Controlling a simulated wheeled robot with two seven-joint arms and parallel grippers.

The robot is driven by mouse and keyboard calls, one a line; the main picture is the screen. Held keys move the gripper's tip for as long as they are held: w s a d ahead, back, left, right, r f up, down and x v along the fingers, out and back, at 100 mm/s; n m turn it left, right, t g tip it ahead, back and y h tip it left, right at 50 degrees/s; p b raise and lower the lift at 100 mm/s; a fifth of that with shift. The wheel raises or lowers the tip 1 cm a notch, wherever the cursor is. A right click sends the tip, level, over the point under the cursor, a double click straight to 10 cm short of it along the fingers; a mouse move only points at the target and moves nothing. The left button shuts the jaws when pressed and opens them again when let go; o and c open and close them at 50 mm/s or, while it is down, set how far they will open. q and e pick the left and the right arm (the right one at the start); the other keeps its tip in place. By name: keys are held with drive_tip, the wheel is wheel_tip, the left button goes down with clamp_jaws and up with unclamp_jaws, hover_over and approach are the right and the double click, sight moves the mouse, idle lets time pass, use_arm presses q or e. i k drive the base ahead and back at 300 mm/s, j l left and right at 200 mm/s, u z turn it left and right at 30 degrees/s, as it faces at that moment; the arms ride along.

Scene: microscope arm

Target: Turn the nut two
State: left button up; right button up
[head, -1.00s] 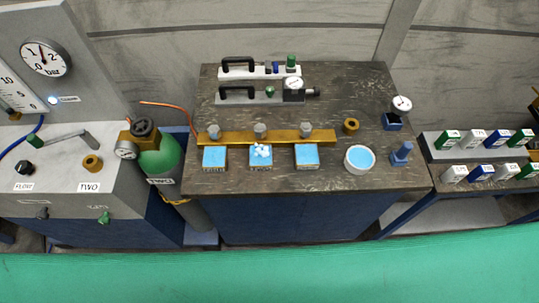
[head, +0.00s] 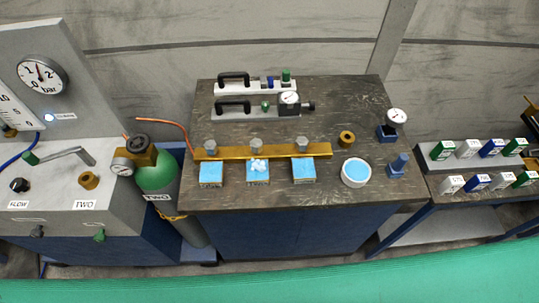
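A brass fitting like a nut (head: 88,180) stands on the grey slanted console at the left, just behind a white label reading TWO (head: 84,205). The brass bar (head: 222,154) on the dark bench carries three grey hexagonal nuts: left (head: 211,147), middle (head: 255,146) and right (head: 302,145). I see no numbers on these three. A separate brass ring (head: 346,139) lies right of the bar. The green gas cylinder (head: 155,172), left of the bench, also bears a TWO label. Neither of my grippers is in view.
A lever with a green grip (head: 59,156) and a FLOW knob (head: 19,186) are on the console. Blue pads (head: 210,171) and a round blue dish (head: 356,172) line the bench front (head: 226,199). Small boxes fill the right rack. A green surface (head: 300,284) crosses the bottom.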

sight(256, 144)
drive_tip(key=k+j+z, duration=0.2)
drive_tip(key=j, duration=0.2)
drive_tip(key=k+j+z, duration=0.1)
drive_tip(key=j+z, duration=0.15)
drive_tip(key=j, duration=0.15)
drive_tip(key=k+j+z, duration=0.2)
drive_tip(key=j, duration=0.15)
